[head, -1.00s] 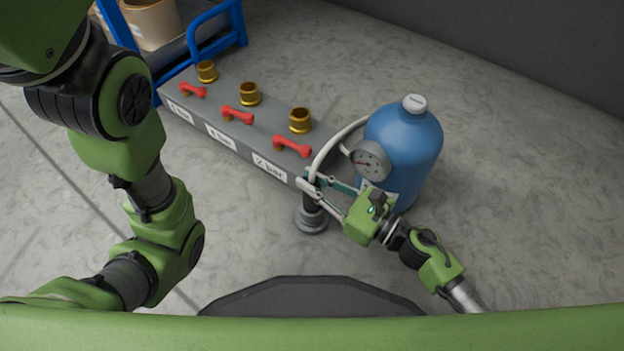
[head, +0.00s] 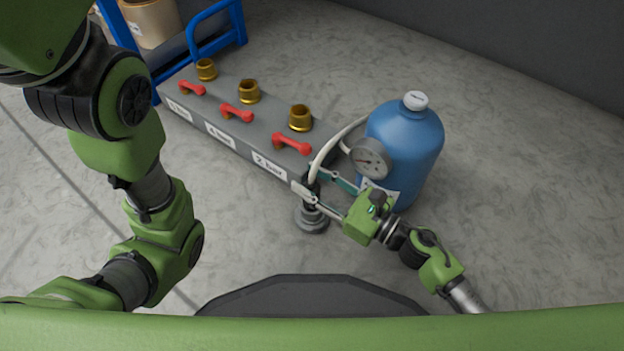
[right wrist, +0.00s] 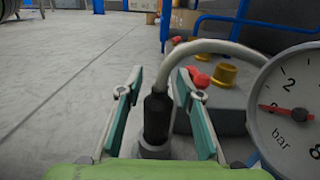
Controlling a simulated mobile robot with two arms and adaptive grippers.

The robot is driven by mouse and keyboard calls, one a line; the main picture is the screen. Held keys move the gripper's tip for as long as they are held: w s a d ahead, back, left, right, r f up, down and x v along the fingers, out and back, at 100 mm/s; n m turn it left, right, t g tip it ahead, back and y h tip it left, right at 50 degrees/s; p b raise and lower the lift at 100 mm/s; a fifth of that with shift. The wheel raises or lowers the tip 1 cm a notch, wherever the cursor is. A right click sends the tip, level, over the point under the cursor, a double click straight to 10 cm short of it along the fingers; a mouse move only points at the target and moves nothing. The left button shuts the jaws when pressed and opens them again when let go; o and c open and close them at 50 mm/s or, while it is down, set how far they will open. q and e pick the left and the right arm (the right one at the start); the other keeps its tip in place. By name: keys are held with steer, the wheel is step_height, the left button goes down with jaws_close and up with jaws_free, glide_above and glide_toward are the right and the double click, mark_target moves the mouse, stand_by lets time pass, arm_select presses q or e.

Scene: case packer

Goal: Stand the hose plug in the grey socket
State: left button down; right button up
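The black hose plug (head: 311,191) stands upright in the grey socket (head: 312,219) on the floor. In the right wrist view the plug (right wrist: 157,116) rises from the grey socket (right wrist: 154,150), and a pale hose (right wrist: 213,46) arches from its top to the right. My right gripper (head: 304,178) is open around the plug. In the right wrist view its fingers (right wrist: 159,88) stand on both sides of the plug with gaps. My left arm shows at the left, but its gripper is out of view.
A blue bottle (head: 402,145) with a pressure gauge (head: 370,159) stands close beside my right gripper. A grey manifold (head: 232,138) with brass ports and red levers lies behind the plug. A blue rack (head: 218,28) is at the back left. The floor left of the socket is clear.

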steer(key=shift+d, duration=0.1)
steer(key=shift+s+d, duration=0.2)
steer(key=v, duration=1.1)
steer(key=shift+s+d, duration=0.1)
steer(key=shift+s, duration=0.05)
